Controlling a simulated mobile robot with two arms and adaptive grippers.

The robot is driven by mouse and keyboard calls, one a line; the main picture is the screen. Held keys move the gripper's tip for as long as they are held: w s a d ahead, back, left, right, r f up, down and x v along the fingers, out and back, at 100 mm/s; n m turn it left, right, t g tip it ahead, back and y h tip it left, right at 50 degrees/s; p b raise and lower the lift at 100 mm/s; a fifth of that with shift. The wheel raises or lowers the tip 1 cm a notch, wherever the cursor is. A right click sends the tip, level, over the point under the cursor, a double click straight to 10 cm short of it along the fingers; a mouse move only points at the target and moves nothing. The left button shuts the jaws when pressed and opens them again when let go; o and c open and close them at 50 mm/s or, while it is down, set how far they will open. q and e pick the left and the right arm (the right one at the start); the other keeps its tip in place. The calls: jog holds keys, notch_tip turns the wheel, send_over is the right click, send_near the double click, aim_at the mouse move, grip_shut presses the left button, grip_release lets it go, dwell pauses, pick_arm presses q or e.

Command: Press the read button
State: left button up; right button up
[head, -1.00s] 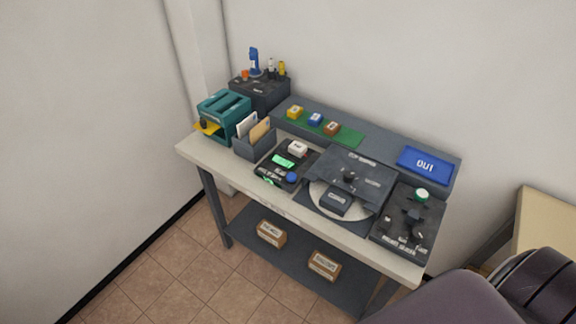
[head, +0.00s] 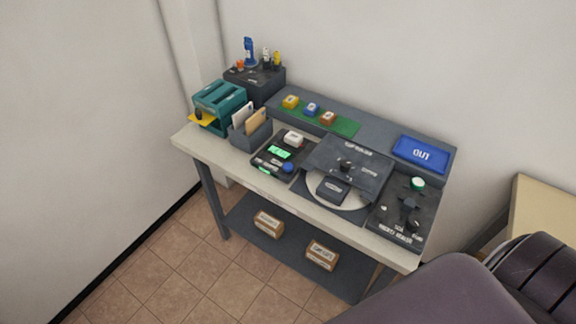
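No label that I can read marks the read button, so I cannot tell which button it is. A black device with a green lit display (head: 279,153) sits mid-bench and carries a blue round button (head: 287,167) at its right front. A dark panel (head: 397,222) at the right end of the bench has a green round button (head: 417,183) near its back, with small dark controls in front of it. Nothing touches either button. Neither of my grippers is in view; a dark arm part of mine fills the lower right corner.
The bench (head: 222,158) also holds a teal machine (head: 219,105), a letter holder (head: 251,132), a turntable-like disc (head: 352,202) and a blue OUT tray (head: 421,154). Boxes sit on the lower shelf (head: 288,255). Tiled floor (head: 172,290) is clear at the front left.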

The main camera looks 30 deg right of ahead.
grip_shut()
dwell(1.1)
